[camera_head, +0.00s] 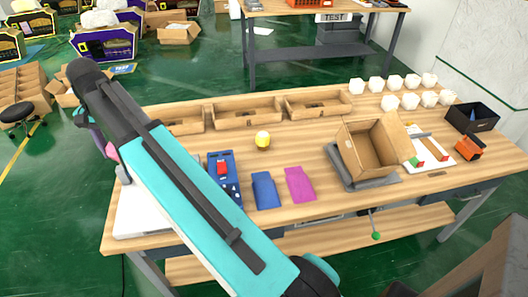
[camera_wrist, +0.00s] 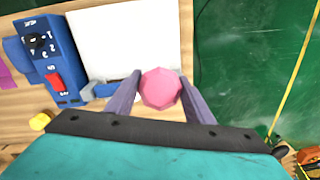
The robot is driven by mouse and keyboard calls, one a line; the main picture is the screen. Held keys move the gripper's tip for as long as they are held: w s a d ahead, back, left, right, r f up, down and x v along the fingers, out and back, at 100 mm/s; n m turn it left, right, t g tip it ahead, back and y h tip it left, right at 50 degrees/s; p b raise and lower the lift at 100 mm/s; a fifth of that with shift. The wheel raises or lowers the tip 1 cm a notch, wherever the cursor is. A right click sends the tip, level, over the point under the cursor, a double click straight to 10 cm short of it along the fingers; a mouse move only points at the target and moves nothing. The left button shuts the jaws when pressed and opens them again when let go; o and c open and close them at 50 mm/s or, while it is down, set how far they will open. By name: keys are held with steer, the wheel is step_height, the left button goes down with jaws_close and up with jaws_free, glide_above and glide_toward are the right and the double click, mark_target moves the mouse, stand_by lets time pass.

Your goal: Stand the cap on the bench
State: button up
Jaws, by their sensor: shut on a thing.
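My gripper (camera_wrist: 160,92) is shut on a pink faceted cap (camera_wrist: 161,88), which sits between the two grey-purple fingers in the wrist view. In the head view, my arm reaches up and left across the bench (camera_head: 318,140), and a small part of the pink cap (camera_head: 111,151) shows beside the arm at the bench's left end. The cap's underside is hidden, and its height above the bench is hard to tell. In the wrist view, the wooden bench top (camera_wrist: 100,15) lies behind the cap to the left, with green floor to the right.
A white plate (camera_wrist: 130,40) and a blue device with a red switch (camera_wrist: 50,60) lie near the gripper. A yellow ball (camera_head: 262,139), blue pad (camera_head: 265,190), magenta pad (camera_head: 299,186), open carton (camera_head: 368,150) and shallow trays (camera_head: 247,112) occupy the bench. Bare wood shows between them.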

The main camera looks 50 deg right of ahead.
steer(key=shift+w+d+f, duration=0.1)
steer(key=shift+w+d, duration=0.15)
steer(key=shift+w, duration=0.25)
steer(key=shift+s, duration=0.1)
steer(key=shift+d, duration=0.1)
steer(key=shift+d, duration=0.15)
steer(key=s+d+f+m+y, duration=0.1)
steer(key=s+d+f+m, duration=0.15)
steer(key=d, duration=0.75)
steer(key=s+d+f+m, duration=0.1)
steer(key=d+m, duration=0.2)
steer(key=d, duration=0.8)
steer(key=s+d+f+m+y, duration=0.1)
steer(key=d+m, duration=0.2)
steer(key=d, duration=0.7)
steer(key=s+d+f+m+t, duration=0.1)
steer(key=s+d+m, duration=0.3)
steer(key=s+d, duration=0.6)
steer(key=s+d+f+m+t+p, duration=0.1)
steer(key=s+d+f+m, duration=0.3)
steer(key=s+d, duration=0.7)
steer(key=d, duration=0.6)
steer(key=shift+s+p, duration=0.2)
steer(key=shift+p, duration=0.1)
